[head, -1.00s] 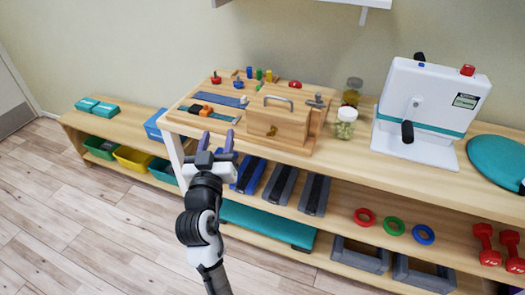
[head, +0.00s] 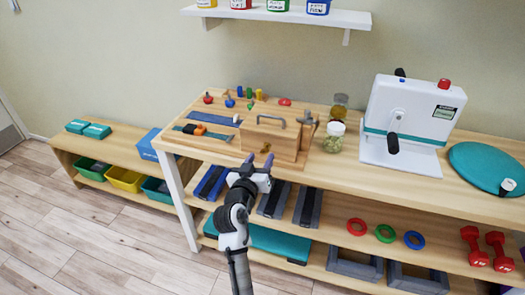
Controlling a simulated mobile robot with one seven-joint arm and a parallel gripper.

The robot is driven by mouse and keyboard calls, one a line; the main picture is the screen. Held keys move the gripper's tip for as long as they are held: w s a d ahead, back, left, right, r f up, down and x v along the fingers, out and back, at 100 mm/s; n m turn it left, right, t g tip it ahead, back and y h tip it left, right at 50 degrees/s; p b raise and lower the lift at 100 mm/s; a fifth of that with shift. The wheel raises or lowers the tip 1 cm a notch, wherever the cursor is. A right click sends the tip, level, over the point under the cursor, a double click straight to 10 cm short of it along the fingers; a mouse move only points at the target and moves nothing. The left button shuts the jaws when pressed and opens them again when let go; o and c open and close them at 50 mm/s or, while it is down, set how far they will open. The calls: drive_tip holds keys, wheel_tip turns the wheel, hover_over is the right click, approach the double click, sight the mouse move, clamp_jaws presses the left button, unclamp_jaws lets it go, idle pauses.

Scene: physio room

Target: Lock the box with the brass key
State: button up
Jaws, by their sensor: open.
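The wooden box (head: 284,146) stands on the board on the long shelf top, with a grey handle on its upper side. A small brass-coloured piece, seemingly the brass key (head: 266,148), shows at the box's front face. It is too small to tell whether it sits in a keyhole. My gripper (head: 259,159) is open and empty, its two purple fingers pointing toward the box front just below the brass piece. I cannot tell whether the fingers touch anything.
The wooden board (head: 188,142) left of the box carries coloured pegs, strips and an orange-black piece. A lidded jar (head: 334,138) and a white device (head: 407,125) stand to the right. A white wall shelf (head: 285,15) hangs above. The floor at left is clear.

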sight(265, 150)
drive_tip(key=shift+x, duration=1.4)
drive_tip(key=shift+c, duration=0.3)
drive_tip(key=c, duration=0.9)
